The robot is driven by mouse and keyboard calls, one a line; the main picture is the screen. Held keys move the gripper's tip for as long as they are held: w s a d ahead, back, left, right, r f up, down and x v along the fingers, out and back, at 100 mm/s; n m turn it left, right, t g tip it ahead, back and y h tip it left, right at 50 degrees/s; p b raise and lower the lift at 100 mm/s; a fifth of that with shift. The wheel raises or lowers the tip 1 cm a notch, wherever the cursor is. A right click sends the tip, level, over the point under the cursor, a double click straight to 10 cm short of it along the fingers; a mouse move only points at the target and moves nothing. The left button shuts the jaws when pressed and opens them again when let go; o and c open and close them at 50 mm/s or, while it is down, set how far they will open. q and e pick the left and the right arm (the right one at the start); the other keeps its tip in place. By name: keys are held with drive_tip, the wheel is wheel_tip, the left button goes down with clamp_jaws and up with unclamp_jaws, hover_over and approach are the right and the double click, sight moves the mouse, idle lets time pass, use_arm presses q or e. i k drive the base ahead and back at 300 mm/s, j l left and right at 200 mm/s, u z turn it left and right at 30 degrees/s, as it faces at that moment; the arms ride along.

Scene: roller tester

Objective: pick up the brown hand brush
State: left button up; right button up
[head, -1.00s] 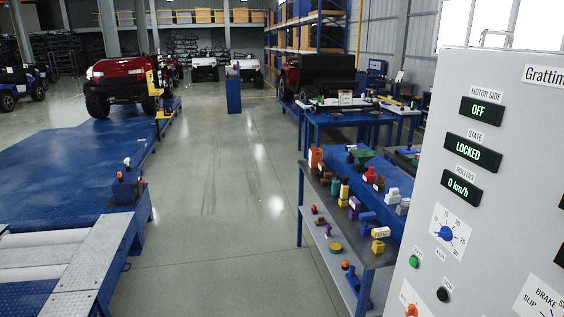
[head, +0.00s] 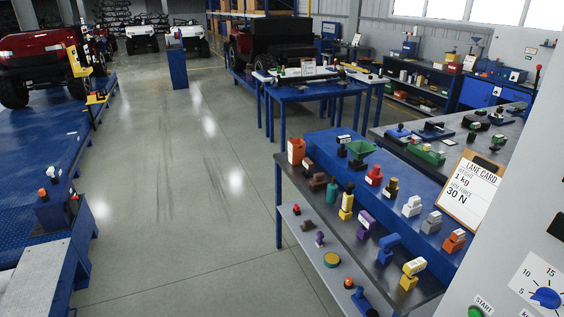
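A small brown object (head: 318,181) stands on the near steel bench top, just in front of an orange-red container (head: 296,150) at the bench's left end. It may be the brown hand brush, but it is too small to tell. Another small dark brown object (head: 307,225) lies on the lower shelf. Neither of my grippers is in the head view.
The bench (head: 375,248) carries several coloured items and a blue raised step. A grey control panel (head: 535,215) stands close at right. The blue roller platform (head: 30,190) is at left. Open floor (head: 180,210) lies between platform and bench.

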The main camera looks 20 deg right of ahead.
sight(320, 182)
drive_tip(key=i+z, duration=0.25)
drive_tip(key=i, duration=0.2)
drive_tip(key=i+j+z, duration=0.55)
drive_tip(key=i, duration=0.25)
drive_tip(key=i+j+z, duration=0.15)
drive_tip(key=z, duration=0.3)
drive_tip(key=i+j+z, duration=0.3)
drive_tip(key=z, duration=0.15)
drive_tip(key=i+j+z, duration=0.15)
drive_tip(key=j+z, duration=0.15)
drive_tip(key=z, duration=0.15)
drive_tip(key=i+j+z, duration=0.1)
drive_tip(key=j+z, duration=0.6)
drive_tip(key=z, duration=0.2)
